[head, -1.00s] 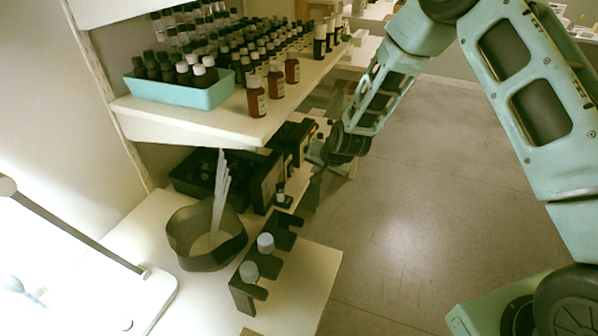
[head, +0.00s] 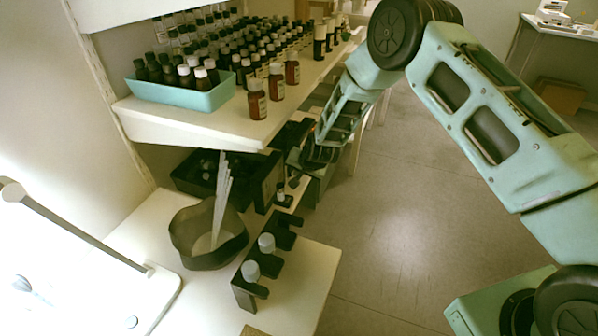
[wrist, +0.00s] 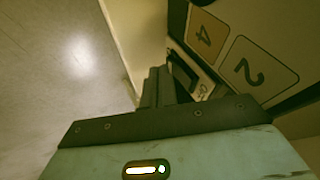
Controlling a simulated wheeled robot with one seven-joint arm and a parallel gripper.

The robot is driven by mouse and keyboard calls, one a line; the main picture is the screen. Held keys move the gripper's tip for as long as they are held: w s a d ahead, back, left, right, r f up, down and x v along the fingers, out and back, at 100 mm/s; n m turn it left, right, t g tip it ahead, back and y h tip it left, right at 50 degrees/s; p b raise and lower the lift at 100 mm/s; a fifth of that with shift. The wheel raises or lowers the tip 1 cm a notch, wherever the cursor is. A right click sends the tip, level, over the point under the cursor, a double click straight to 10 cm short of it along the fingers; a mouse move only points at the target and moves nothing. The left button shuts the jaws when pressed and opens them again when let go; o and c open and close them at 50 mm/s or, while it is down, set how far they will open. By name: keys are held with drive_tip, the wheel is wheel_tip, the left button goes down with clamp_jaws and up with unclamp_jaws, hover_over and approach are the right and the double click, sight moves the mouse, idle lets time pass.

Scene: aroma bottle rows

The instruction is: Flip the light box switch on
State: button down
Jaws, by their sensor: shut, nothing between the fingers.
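My gripper (wrist: 160,88) is shut and empty in the wrist view, its dark fingers together. Just beyond the fingertips and to their right is a dark rocker-like switch (wrist: 186,74) in a pale frame, partly hidden by the fingers. I cannot tell whether they touch or which way it is set. It sits near a panel with an orange label marked 4 (wrist: 206,36) and a pale label marked 2 (wrist: 253,70). In the head view my gripper (head: 293,178) is beside the black boxes (head: 266,180) under the shelf; the switch cannot be made out there.
The shelf (head: 190,122) above holds rows of bottles and a teal tray (head: 185,97). A dark pot with pale sticks (head: 190,246) and a black rack with white-capped bottles (head: 243,292) stand on the lower counter. Open floor (head: 420,200) lies to the right.

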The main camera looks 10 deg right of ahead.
drive_tip(key=f+b, duration=0.1)
drive_tip(key=b, duration=0.1)
drive_tip(key=shift+w+a+y+b, duration=0.1)
drive_tip(key=shift+w+y+b, duration=0.05)
drive_tip(key=shift+y+b, duration=0.2)
drive_tip(key=shift+a+r+p, duration=0.15)
drive_tip(key=shift+r+p, duration=0.2)
drive_tip(key=shift+r, duration=0.1)
drive_tip(key=shift+r+p, duration=0.45)
drive_tip(key=shift+r, duration=0.3)
